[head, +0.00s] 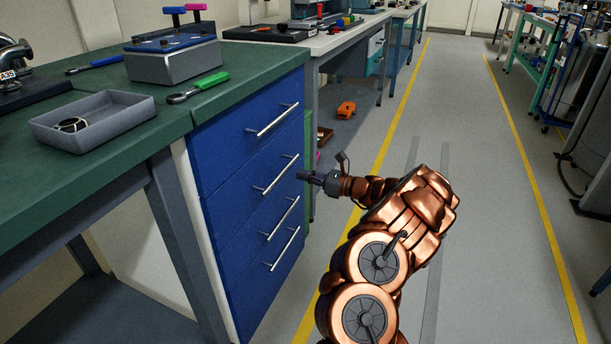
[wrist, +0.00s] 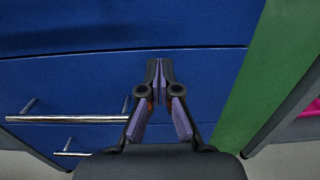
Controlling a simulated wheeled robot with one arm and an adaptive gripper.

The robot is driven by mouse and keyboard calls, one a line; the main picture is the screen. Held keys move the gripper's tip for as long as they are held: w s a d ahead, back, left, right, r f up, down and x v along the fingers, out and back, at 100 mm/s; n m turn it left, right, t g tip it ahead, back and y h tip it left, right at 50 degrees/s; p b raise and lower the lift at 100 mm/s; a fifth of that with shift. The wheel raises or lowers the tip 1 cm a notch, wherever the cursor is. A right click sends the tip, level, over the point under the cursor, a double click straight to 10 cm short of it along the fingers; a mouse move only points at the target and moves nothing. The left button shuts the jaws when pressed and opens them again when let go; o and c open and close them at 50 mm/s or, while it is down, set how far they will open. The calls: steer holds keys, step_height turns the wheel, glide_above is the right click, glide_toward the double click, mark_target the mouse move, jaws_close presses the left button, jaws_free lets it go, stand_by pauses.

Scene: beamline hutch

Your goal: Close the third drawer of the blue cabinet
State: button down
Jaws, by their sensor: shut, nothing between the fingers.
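The blue cabinet (head: 222,168) stands under the green worktop at left, with several drawers, each with a silver bar handle. Counted from the top, the third drawer's handle (head: 279,219) is in the head view. No drawer shows a clear gap in the head view; the fronts look nearly flush. My gripper (head: 302,176) is shut and empty, close to the right edge of the cabinet front. In the wrist view, the fingertips (wrist: 160,66) point at a blue drawer front (wrist: 65,82), right of its handle and just below a seam. Whether they touch it I cannot tell.
A green panel (wrist: 258,82) borders the cabinet on the right. A grey tray (head: 94,132) and a green-handled tool (head: 205,84) lie on the worktop. An orange object (head: 346,109) lies beyond, under the far bench. The aisle floor (head: 470,170) on the right is clear.

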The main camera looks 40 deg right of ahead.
steer(key=p+v, duration=0.5)
steer(key=v, duration=0.9)
